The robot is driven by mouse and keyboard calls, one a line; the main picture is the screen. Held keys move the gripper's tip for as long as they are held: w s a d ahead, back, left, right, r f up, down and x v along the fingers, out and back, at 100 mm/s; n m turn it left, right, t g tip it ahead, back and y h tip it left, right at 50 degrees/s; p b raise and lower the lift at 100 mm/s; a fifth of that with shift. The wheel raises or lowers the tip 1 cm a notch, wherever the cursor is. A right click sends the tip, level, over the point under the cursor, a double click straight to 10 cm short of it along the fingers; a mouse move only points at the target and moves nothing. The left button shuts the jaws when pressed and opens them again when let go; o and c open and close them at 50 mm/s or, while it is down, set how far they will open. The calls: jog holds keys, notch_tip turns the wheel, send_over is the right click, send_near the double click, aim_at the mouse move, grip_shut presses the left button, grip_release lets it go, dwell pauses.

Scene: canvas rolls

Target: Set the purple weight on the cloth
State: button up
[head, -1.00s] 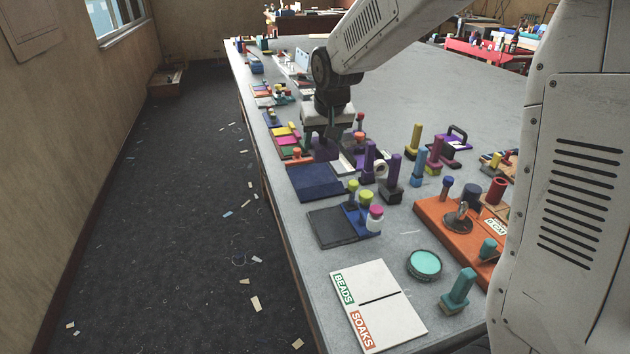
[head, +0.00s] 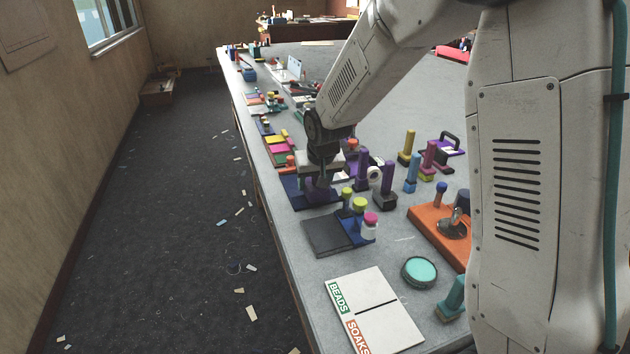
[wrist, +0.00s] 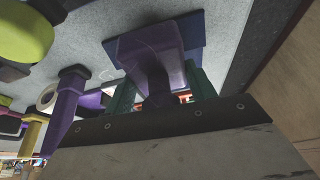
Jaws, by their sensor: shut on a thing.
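The purple weight (head: 319,191) has a broad base and a narrow upright handle. My gripper (head: 322,170) is shut on that handle, with the base hanging below. In the wrist view the weight (wrist: 150,42) sits between my two greenish fingers (wrist: 160,92). The dark blue cloth (head: 293,187) lies flat on the table under the weight, partly hidden by it and my gripper. The cloth also shows beside the base in the wrist view (wrist: 194,30). I cannot tell whether the base touches the cloth.
A dark grey pad (head: 325,238) and a blue stand with yellow-green and pink-topped pieces (head: 358,226) are just nearer. Another purple upright piece (head: 361,170) and a dark-based purple one (head: 387,182) stand right. The table's left edge is close.

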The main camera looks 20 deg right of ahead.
aim_at(321, 192)
jog(key=shift+f, duration=0.15)
jog(key=o, duration=1)
jog(key=v, duration=1.2)
jog(key=s+d+r+g, duration=0.1)
jog(key=s+r, duration=0.1)
jog(key=s, duration=1.4)
jog(key=s+d+r+g, duration=0.2)
jog(key=s, duration=1.5)
jog(key=shift+r+n, duration=0.2)
jog(key=shift+n, duration=0.1)
